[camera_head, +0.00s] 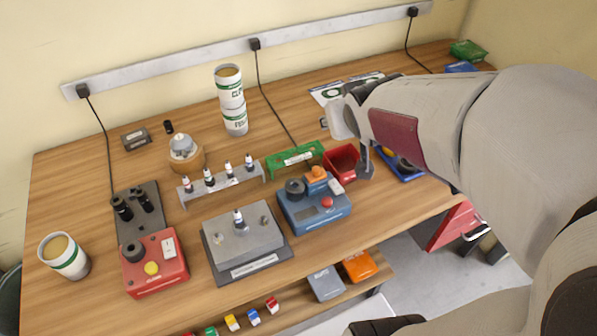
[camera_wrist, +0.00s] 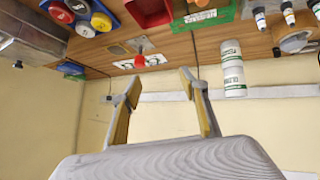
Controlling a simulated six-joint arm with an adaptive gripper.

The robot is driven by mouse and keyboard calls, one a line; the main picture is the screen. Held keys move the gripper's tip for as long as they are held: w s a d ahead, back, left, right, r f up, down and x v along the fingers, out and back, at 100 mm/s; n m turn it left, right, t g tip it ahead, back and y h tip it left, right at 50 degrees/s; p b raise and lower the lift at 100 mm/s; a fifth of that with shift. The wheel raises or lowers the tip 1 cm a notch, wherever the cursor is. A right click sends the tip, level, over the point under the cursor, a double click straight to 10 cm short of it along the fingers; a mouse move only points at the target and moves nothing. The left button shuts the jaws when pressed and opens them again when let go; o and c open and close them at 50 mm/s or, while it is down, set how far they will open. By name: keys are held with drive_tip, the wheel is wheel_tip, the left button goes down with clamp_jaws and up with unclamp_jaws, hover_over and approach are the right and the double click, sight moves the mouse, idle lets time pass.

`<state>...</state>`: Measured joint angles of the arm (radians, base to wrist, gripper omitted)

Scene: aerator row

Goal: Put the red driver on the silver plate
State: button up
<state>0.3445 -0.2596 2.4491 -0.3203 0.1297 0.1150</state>
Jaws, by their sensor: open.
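In the head view my gripper (camera_head: 364,150) is above the table, at the right of the red bin.
A red bin (camera_head: 342,163), a green holder (camera_head: 294,159) and a blue tray (camera_head: 411,178) stand close to my gripper. Stacked white cans (camera_head: 231,100) stand at the back. A bottle rack (camera_head: 222,184), blue device (camera_head: 315,213) and red device (camera_head: 155,265) stand further left.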

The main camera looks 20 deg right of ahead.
drive_tip(key=s+a+r+n+g+y, duration=0.1)
drive_tip(key=s+a+g+y, duration=0.2)
drive_tip(key=s+a, duration=1.2)
drive_tip(key=s, duration=0.2)
drive_tip(key=shift+s+a+n+y, duration=0.25)
drive_tip(key=shift+s+n+y, duration=0.05)
drive_tip(key=shift+n, duration=0.1)
idle(0.3)
